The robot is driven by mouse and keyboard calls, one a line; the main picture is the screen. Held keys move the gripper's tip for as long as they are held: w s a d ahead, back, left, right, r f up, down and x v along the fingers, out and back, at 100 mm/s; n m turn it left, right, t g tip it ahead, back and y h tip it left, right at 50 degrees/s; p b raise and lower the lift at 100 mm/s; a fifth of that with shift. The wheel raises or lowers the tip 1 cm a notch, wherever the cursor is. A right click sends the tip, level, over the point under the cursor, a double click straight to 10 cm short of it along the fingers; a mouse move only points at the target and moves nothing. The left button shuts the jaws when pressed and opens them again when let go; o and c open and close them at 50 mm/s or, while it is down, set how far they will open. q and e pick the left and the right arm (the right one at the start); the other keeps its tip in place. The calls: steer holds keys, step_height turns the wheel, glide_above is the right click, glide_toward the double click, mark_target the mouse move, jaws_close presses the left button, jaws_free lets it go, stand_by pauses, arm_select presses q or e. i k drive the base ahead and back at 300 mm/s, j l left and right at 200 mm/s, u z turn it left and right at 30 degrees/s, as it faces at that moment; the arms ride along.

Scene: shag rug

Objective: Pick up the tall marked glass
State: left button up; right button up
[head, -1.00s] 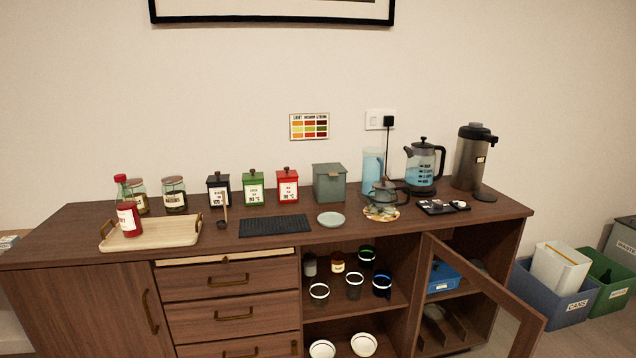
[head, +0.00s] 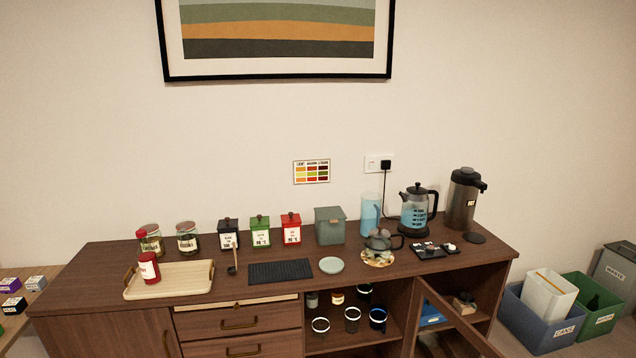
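Several dark glasses with white rim bands stand on the upper shelf inside the cabinet's open section. Neither of my grippers is in view.
The wooden counter (head: 295,290) above carries a tray (head: 185,279), canisters, a black mat (head: 280,271), a small teapot (head: 380,240), a kettle (head: 416,215) and a flask (head: 462,200). Bins (head: 540,325) stand right.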

mark_target(352, 320)
steer(key=l+u, duration=0.1)
steer(key=u, duration=0.35)
steer(key=l+u, duration=0.3)
steer(key=l, duration=0.2)
steer(key=l+u, duration=0.3)
steer(key=l, duration=0.25)
steer(key=l+u, duration=0.25)
steer(key=l, duration=0.85)
steer(key=k+l, duration=0.1)
steer(key=l, duration=0.45)
steer(key=k+l, duration=0.1)
steer(key=l, duration=1.05)
steer(key=k+l, duration=0.15)
steer(key=l, duration=0.4)
steer(key=k+j, duration=0.1)
steer(key=j, duration=0.65)
steer(key=k+u, duration=0.05)
